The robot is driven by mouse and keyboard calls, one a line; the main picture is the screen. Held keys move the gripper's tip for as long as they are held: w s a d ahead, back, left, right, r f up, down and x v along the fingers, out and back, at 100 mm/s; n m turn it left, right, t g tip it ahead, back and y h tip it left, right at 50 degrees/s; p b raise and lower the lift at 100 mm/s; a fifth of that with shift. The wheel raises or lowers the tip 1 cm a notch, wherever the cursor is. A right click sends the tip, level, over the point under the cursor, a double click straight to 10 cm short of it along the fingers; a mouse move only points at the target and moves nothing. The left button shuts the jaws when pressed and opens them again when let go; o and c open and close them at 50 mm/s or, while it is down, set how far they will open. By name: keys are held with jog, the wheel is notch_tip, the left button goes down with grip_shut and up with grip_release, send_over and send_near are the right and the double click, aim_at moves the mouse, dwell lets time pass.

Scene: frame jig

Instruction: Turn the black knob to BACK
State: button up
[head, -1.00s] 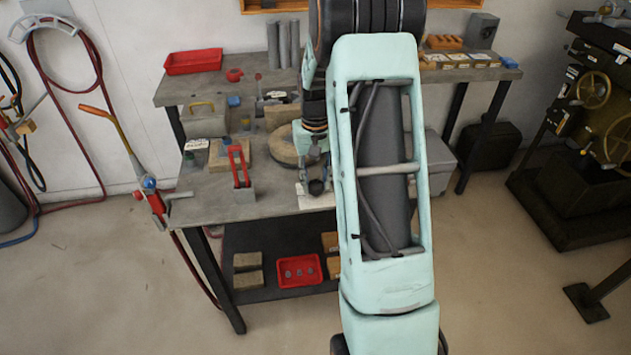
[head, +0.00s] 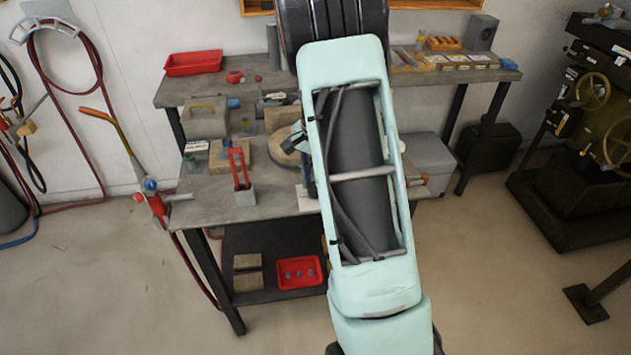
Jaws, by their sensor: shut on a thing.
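My arm link (head: 352,165) covers the spot on the bench where the black knob stood, so the knob and its marks are hidden. A small teal and black part of my wrist (head: 295,138) sticks out left of the link, above the bench. My gripper's fingers are hidden behind the arm, and what they hold cannot be seen. An edge of a pale plate (head: 305,201) shows at the bench front beside the link.
A red upright clamp on a grey block (head: 244,197) stands left of my arm. A grey box with a handle (head: 205,120) and a red tray (head: 193,62) are farther back. The bench (head: 205,185) has bare room at its front left. A red bin (head: 299,272) sits on the lower shelf.

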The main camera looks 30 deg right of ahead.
jog(key=shift+m, duration=0.4)
jog(key=o, duration=1.2)
jog(key=shift+c, duration=0.2)
notch_tip(320, 180, up, 12)
jog(key=shift+a, duration=0.1)
